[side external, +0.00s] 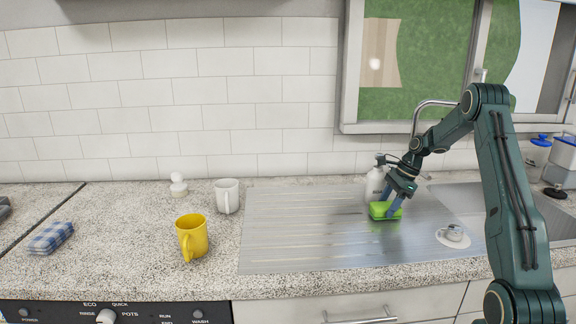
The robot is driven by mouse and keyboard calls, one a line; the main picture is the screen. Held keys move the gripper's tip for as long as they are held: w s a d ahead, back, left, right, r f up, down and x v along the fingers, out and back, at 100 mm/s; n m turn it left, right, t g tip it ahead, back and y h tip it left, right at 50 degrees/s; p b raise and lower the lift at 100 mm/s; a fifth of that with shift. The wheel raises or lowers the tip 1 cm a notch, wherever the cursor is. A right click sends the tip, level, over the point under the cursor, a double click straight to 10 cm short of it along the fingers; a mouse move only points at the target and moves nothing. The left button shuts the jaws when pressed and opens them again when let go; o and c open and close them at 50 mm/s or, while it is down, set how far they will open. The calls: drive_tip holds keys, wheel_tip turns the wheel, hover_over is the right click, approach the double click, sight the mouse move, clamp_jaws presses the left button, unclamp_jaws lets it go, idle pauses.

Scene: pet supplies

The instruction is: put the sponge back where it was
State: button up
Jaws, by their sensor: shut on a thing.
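The green sponge (381,211) is on or just above the ribbed metal drainboard (310,235), in front of a white bottle. I cannot tell whether it touches the metal.
A white bottle (374,187) stands close behind the sponge. A sink plug (453,234) lies to the right, by the basin (520,208). A yellow mug (191,236), a white mug (227,196) and a folded checked cloth (51,237) are on the counter at left. The drainboard's left part is clear.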

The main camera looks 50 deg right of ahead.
drive_tip(key=shift+f, duration=0.25)
drive_tip(key=o, duration=1)
drive_tip(key=shift+v, duration=3.85)
drive_tip(key=shift+a, duration=0.1)
